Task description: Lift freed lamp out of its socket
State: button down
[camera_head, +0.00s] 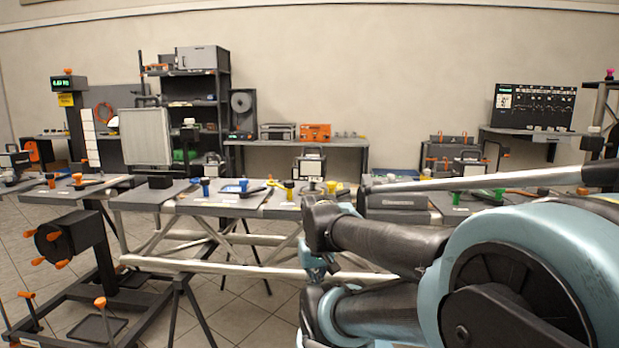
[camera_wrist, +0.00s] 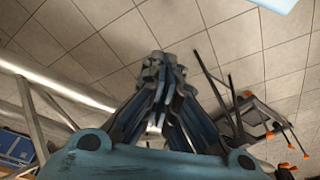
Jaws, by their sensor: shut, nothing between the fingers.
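My gripper (camera_wrist: 160,65) shows in the wrist view with its fingers together and nothing between them. It points over the tiled floor and away from the tabletop items. In the head view my arm fills the lower right, and I cannot make out the fingertips there. I cannot pick out the lamp or its socket for sure in either view. A long table (camera_head: 240,204) carries several small coloured-handled tools and dark mats, and small boxy devices such as one (camera_head: 310,164) stand at its back.
A metal truss tube (camera_head: 200,267) runs below the table, and it also crosses the left of the wrist view (camera_wrist: 60,85). A dark stand with orange knobs (camera_head: 75,240) is at the left. A pale panel (camera_head: 147,136) and a shelf rack (camera_head: 205,100) stand behind. Bare floor lies between the supports.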

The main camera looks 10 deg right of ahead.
aim_at(318, 157)
dwell(0.4)
